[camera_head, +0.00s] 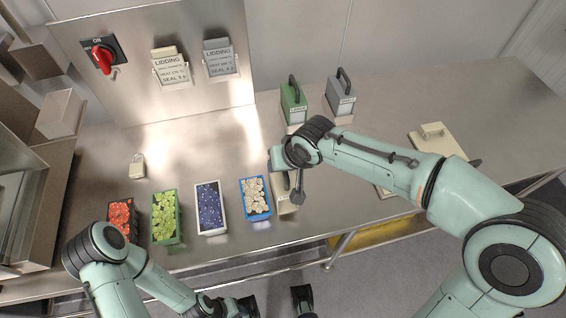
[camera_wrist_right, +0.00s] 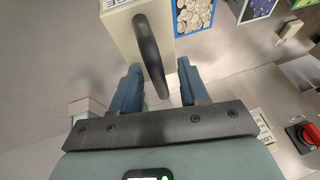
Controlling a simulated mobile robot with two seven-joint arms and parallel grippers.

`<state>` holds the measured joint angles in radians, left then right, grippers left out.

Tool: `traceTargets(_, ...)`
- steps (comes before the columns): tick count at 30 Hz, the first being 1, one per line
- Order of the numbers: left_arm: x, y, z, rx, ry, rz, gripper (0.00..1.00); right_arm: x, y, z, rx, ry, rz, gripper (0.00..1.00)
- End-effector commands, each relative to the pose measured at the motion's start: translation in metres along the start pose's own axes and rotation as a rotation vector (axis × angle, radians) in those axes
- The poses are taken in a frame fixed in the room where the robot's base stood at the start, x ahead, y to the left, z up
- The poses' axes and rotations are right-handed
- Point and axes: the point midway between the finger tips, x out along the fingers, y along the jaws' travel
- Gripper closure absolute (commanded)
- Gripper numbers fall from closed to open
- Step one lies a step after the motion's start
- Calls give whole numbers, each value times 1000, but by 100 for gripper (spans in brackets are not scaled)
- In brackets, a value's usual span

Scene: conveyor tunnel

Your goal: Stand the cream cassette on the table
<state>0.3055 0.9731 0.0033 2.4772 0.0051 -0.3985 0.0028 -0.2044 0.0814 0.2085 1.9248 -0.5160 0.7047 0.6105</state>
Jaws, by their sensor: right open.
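The cream cassette (camera_head: 286,200) is a box with a dark strap handle, just right of the blue tray of pale round pieces. It appears to rest on the steel table (camera_head: 330,215), partly hidden by my right gripper (camera_head: 290,178). In the right wrist view, the cassette (camera_wrist_right: 122,32) shows at the top, and its dark handle (camera_wrist_right: 149,55) reaches down between the fingertips. My right gripper (camera_wrist_right: 157,78) is open around the handle and not closed on it. My left gripper (camera_head: 275,304) is low in the head view, in front of the table, fingers apart and empty.
Trays of red (camera_head: 121,216), green (camera_head: 165,216), blue (camera_head: 211,207) and pale pieces (camera_head: 256,198) line the front. Green (camera_head: 293,105) and grey (camera_head: 340,97) cassettes stand behind. A cream lidded object (camera_head: 438,142) lies right. A small cream object (camera_head: 137,166) sits left.

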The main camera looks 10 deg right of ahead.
Motion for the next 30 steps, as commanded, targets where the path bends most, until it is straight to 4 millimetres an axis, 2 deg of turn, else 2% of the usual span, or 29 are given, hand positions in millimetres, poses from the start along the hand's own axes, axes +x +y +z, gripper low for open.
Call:
traceTargets(5, -4, 1, 2, 0, -6, -1, 57, -17, -1, -3, 0, 5, 0, 56)
traceTargets(12, -9, 1, 5, -1, -14, -3, 57, -69, -1, -2, 0, 5, 0, 56)
traceTargets(18, -12, 2, 6, -2, -20, -5, 57, -105, -1, -2, 0, 3, -1, 56)
traceTargets(24, -13, 2, 7, -2, -22, -5, 57, -122, -1, -1, -1, 1, -1, 56)
traceTargets(30, -13, 2, 7, -2, -22, -5, 57, -123, -1, -1, -1, 0, 0, 56)
